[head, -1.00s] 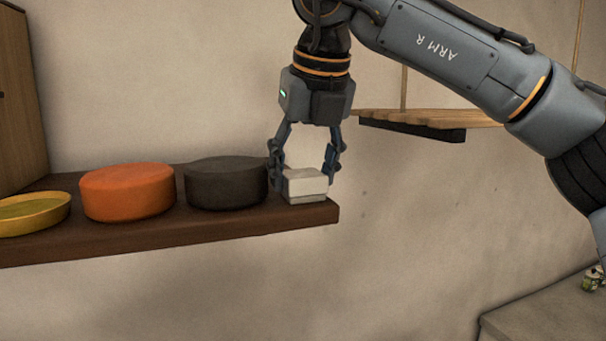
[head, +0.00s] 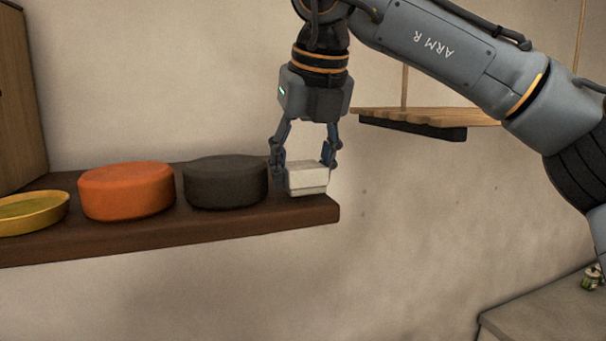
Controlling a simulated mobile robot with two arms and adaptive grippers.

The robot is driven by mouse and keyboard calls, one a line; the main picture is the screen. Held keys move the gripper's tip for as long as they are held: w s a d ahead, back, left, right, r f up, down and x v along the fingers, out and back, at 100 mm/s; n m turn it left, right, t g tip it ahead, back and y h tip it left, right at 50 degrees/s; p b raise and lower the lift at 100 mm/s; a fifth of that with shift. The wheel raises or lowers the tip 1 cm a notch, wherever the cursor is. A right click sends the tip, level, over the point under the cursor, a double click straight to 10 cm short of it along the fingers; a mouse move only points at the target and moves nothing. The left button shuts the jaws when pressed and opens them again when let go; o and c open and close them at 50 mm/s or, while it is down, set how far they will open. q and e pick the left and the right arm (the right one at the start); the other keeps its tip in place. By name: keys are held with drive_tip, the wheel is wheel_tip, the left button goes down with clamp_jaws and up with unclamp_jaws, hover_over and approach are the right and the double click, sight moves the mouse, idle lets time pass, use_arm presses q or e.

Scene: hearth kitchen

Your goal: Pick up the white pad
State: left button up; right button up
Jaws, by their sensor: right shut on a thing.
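The white pad (head: 308,179) is a small off-white block at the right end of the dark brown wall shelf (head: 190,228). My right gripper (head: 306,168) points down over it and is shut on it, one finger on its left side and one at its right and back. The pad is very close above the shelf top; I cannot tell whether it still touches. My left gripper is not in view.
On the shelf, left of the pad, stand a dark round cushion-like thing (head: 226,182), an orange one (head: 127,191) and a yellow dish (head: 30,213). A hanging slatted shelf (head: 430,118) is behind my right arm. A counter (head: 550,308) is at lower right.

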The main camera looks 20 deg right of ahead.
drive_tip(key=s+a+r+b, duration=0.2)
drive_tip(key=s+a+r, duration=0.3)
drive_tip(key=s+r, duration=0.7)
drive_tip(key=shift+s, duration=0.6)
